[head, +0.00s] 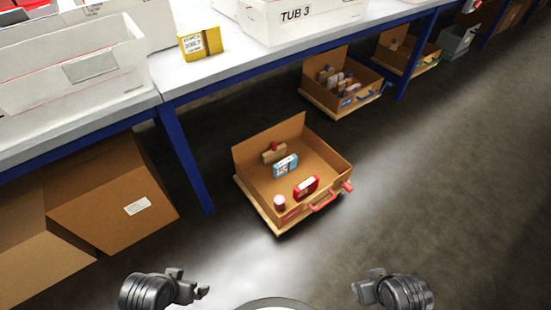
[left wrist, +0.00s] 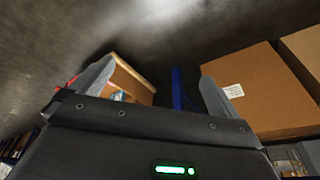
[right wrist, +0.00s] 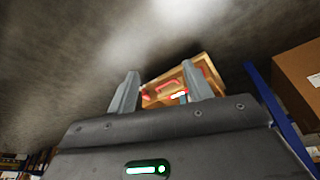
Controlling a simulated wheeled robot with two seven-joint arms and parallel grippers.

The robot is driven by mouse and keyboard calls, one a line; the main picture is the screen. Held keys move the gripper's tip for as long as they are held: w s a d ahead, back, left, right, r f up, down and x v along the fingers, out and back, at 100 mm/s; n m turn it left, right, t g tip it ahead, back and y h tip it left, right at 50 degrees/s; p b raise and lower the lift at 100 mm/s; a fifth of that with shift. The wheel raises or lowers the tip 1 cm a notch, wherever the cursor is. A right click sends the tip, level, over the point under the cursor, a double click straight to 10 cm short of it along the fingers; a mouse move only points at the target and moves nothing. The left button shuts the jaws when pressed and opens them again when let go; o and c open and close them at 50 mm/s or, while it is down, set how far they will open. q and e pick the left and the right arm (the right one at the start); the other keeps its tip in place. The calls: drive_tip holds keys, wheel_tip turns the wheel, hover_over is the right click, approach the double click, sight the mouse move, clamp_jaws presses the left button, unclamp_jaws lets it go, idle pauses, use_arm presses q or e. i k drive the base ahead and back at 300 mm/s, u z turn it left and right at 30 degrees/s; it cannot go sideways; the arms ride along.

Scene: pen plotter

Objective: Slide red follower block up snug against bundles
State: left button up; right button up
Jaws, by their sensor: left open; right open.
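An open cardboard tray (head: 329,156) sits low by the bench. Inside are a brown block with a red knob (head: 274,153) near the back wall, a blue-and-white pack (head: 285,166) in the middle, a red pack (head: 306,187) and a pink cylinder (head: 279,202) near the front. I cannot tell which piece is the follower block; no clear bundles show. My left gripper (head: 202,292) and right gripper (head: 358,289) are open and empty, well short of the tray. The tray also shows beyond the fingers in the left wrist view (left wrist: 135,80) and right wrist view (right wrist: 205,67).
The tray has a red handle (head: 322,201) at its front. A white bench (head: 200,80) with blue legs stands behind, carrying white tubs (head: 75,65) and a yellow box (head: 200,44). Cardboard boxes (head: 110,190) stand at left. More trays (head: 345,106) lie farther back. Floor at right is clear.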

sight(277, 153)
drive_tip(key=z, duration=0.35)
drive_tip(key=k, duration=0.5)
drive_tip(key=z, duration=1.3)
drive_tip(key=i, duration=0.8)
drive_tip(key=u, duration=0.5)
drive_tip(key=i, duration=0.65)
drive_tip(key=u, duration=0.5)
